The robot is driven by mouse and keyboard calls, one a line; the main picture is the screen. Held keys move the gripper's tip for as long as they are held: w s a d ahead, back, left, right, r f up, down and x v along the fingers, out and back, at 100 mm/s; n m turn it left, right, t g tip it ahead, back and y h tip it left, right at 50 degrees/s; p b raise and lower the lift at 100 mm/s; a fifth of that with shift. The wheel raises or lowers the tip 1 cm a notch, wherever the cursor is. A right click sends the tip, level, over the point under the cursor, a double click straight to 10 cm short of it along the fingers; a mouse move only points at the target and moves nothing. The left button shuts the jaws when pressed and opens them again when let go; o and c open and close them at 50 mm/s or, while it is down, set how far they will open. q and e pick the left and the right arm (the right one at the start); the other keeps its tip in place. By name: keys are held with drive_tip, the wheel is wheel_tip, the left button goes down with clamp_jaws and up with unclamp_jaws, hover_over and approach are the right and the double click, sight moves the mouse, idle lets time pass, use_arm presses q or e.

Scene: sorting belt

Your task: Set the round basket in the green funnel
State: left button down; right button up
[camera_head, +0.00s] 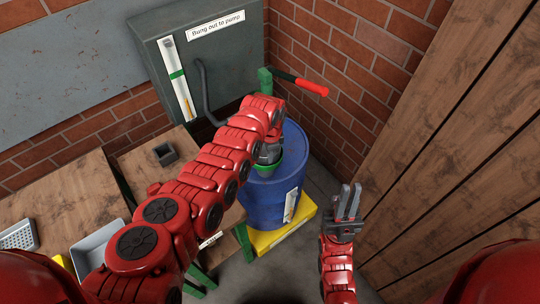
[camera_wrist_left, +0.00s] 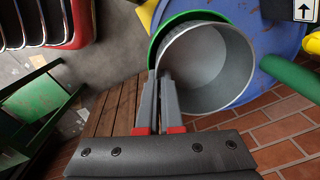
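The round basket (camera_wrist_left: 215,65) is a grey, open-topped cylinder. My left gripper (camera_wrist_left: 158,75) is shut on its rim in the left wrist view, one finger on each side of the wall. The green funnel (camera_wrist_left: 165,25) shows as a curved rim beside and beneath the basket. In the head view, the basket (camera_head: 268,153) is at the funnel (camera_head: 292,165) on top of the blue drum (camera_head: 272,200), partly hidden by my left arm. I cannot tell whether it is fully seated. My right gripper (camera_head: 351,190) is empty, its fingers slightly apart, right of the drum.
The drum stands on a yellow platform (camera_head: 282,235). A red-handled lever (camera_head: 305,85) on a green post is behind it. A grey cabinet (camera_head: 220,70) stands at the wall. Wooden tables at left hold a small dark box (camera_head: 165,153) and a perforated tray (camera_head: 18,237).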

use_arm(q)
drive_tip(key=shift+f+b, duration=0.55)
drive_tip(key=shift+f, duration=0.1)
idle(0.4)
drive_tip(key=c, duration=1)
unclamp_jaws()
drive_tip(key=c, duration=0.4)
drive_tip(key=shift+c, duration=0.2)
drive_tip(key=shift+r+p, duration=3.6)
drive_tip(key=shift+r, duration=0.45)
